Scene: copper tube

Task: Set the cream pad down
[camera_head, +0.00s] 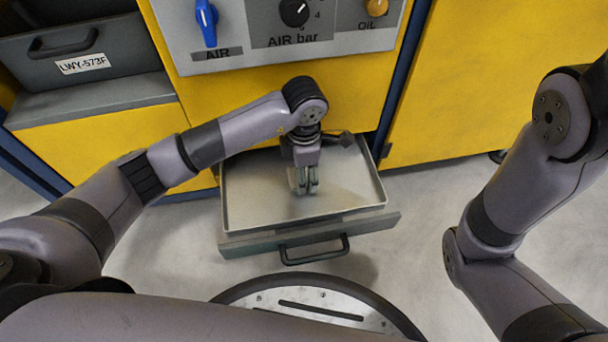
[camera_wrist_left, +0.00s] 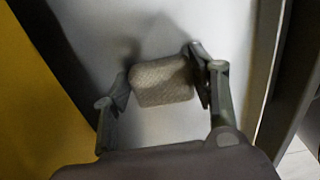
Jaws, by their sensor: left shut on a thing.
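The cream pad (camera_wrist_left: 161,83) is a small, textured block between the fingers of my left gripper (camera_wrist_left: 160,84) in the left wrist view. In the head view my left gripper (camera_head: 304,186) points down inside an open drawer (camera_head: 255,212), near its middle. The fingers are shut on the pad, and they mostly hide it in the head view. The drawer's pale floor lies beneath the pad, with a shadow beside it. I cannot tell whether the pad touches the floor. My right gripper is outside the frames; only its arm shows at the right.
The drawer juts from a yellow cabinet (camera_head: 450,90) and has a dark front with a handle (camera_head: 315,252). Its floor around my gripper looks bare. A grey panel with a blue valve (camera_head: 207,22) stands above. A grey bin (camera_head: 75,55) labelled LWY-573F sits at upper left.

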